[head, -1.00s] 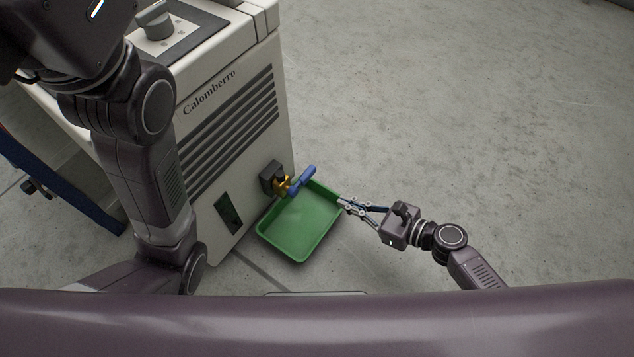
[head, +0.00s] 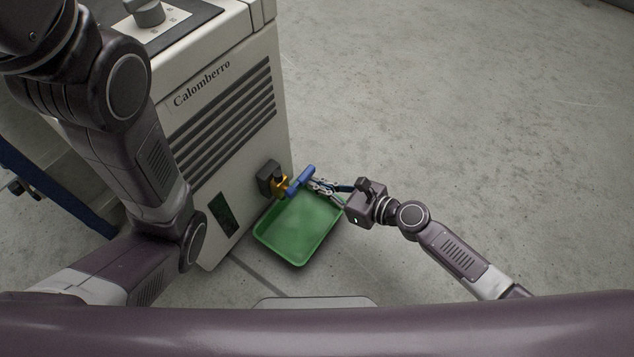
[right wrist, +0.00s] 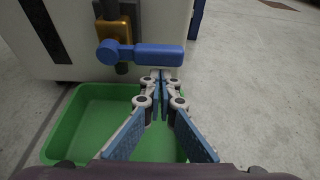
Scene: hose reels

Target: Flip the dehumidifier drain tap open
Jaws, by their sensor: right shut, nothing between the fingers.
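The dehumidifier (head: 228,150) is a cream cabinet marked "Calomberro" with dark slats. Its drain tap has a brass body (head: 281,186) on a black mount and a blue lever (head: 300,180). In the right wrist view the blue lever (right wrist: 158,55) lies crosswise, pointing right from its pivot. My right gripper (head: 314,186) is shut and empty, its fingertips close to the lever. In the right wrist view the fingertips (right wrist: 161,75) sit just below the lever; whether they touch it I cannot tell. My left arm shows at the left, but its gripper is out of view.
A green tray (head: 299,258) lies on the floor below the tap, partly under my right gripper. A grey knob (head: 149,13) is on the cabinet top. A blue strip (head: 62,190) shows at the left. The concrete floor (head: 460,110) to the right is clear.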

